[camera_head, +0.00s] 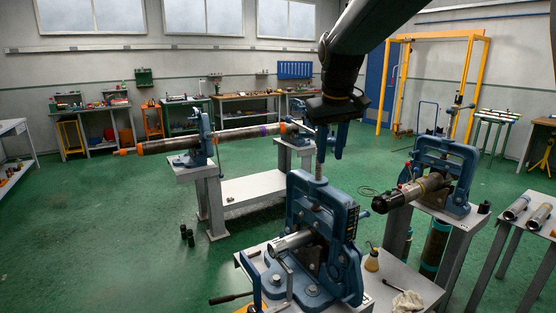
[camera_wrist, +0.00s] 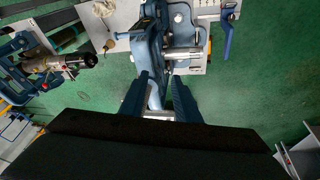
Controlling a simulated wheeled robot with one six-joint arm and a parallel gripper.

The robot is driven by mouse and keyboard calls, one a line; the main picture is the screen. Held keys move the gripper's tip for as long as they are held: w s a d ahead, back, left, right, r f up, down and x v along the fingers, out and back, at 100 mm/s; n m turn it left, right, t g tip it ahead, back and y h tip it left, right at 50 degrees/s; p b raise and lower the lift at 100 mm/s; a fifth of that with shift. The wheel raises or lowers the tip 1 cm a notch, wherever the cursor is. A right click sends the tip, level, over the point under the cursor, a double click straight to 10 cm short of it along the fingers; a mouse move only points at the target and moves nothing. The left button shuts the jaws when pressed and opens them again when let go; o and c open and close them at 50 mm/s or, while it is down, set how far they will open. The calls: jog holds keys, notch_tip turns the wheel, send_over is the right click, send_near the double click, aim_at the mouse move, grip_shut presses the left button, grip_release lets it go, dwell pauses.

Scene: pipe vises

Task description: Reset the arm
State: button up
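My arm reaches in from the top of the head view. My gripper (camera_head: 331,148) points down above the nearest blue pipe vise (camera_head: 325,215), by its upright screw (camera_head: 320,168). The wrist view shows the two fingers of my gripper (camera_wrist: 160,85) spread apart, with a pale upright part between them. I cannot tell whether the fingers touch that part. A shiny metal pipe (camera_head: 290,242) lies through the nearest vise; this pipe (camera_wrist: 182,56) also shows in the wrist view.
A long orange-ended pipe (camera_head: 180,143) sits in a vise at left. An oil can (camera_head: 372,260) and white rag (camera_head: 407,303) lie near the nearest vise.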

jog(key=s+d+f+m+g+b, duration=0.1)
jog(key=s+d+f+b, duration=0.2)
jog(key=s+f, duration=0.9)
jog(key=s+d+f+m+g+b, duration=0.1)
jog(key=s+d+f+m+b, duration=0.1)
jog(key=s+f, duration=1)
notch_tip(320, 180, down, 7)
jog(key=shift+s+d+r+b, duration=0.15)
jog(key=shift+d+b, duration=0.3)
jog(key=shift+b, duration=0.55)
jog(key=shift+o, duration=0.3)
